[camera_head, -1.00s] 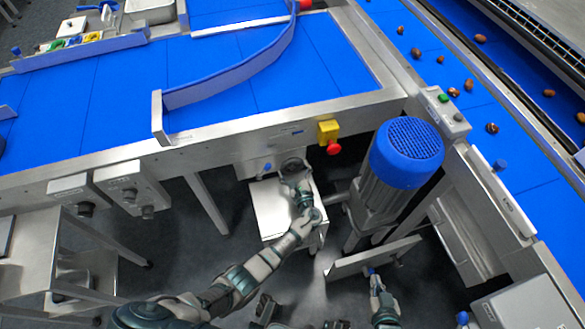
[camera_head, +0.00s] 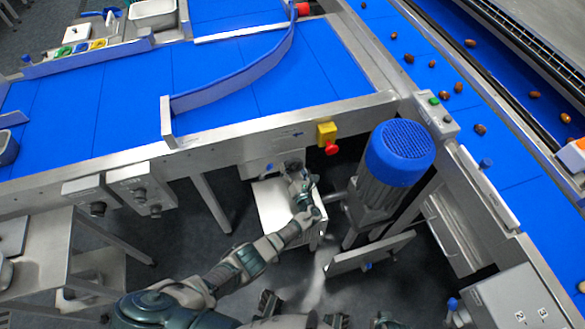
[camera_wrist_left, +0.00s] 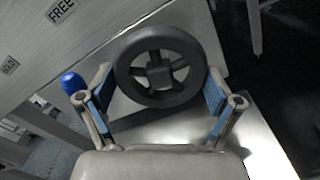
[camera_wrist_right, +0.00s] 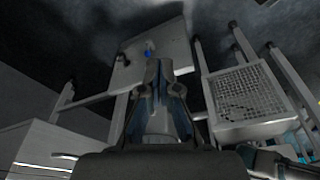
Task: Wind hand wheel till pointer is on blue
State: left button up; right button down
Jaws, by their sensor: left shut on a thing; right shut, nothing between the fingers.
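The dark spoked hand wheel (camera_wrist_left: 160,70) faces me in the left wrist view, under the conveyor's front rail. My left gripper (camera_head: 298,178) is shut on its rim, with one finger on each side. It also shows in the left wrist view (camera_wrist_left: 160,85). In the head view the gripper mostly hides the wheel. I cannot make out a pointer or a blue mark on a scale. A blue knob (camera_wrist_left: 72,82) sits left of the wheel, near plates reading HOLD (camera_wrist_left: 10,66) and FREE (camera_wrist_left: 62,10). My right gripper (camera_wrist_right: 166,85) is shut and empty, low down.
A blue-capped motor (camera_head: 398,152) stands right of the wheel. A red stop button on a yellow box (camera_head: 327,134) is on the rail above. A pale metal box top (camera_head: 272,208) lies below the wheel. A conveyor with dates (camera_head: 510,165) runs at right.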

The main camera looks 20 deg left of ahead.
pick_arm(q)
jog(key=shift+m, duration=1)
pick_arm(e)
jog(key=shift+x, duration=1.05)
pick_arm(q)
jog(key=shift+d, duration=0.1)
jog(key=o, duration=0.8)
jog(key=shift+o, duration=0.2)
jog(key=shift+w+f, duration=0.1)
pick_arm(e)
jog(key=shift+w, duration=0.15)
jog(key=shift+a, duration=0.1)
pick_arm(q)
jog(key=v, duration=1.2)
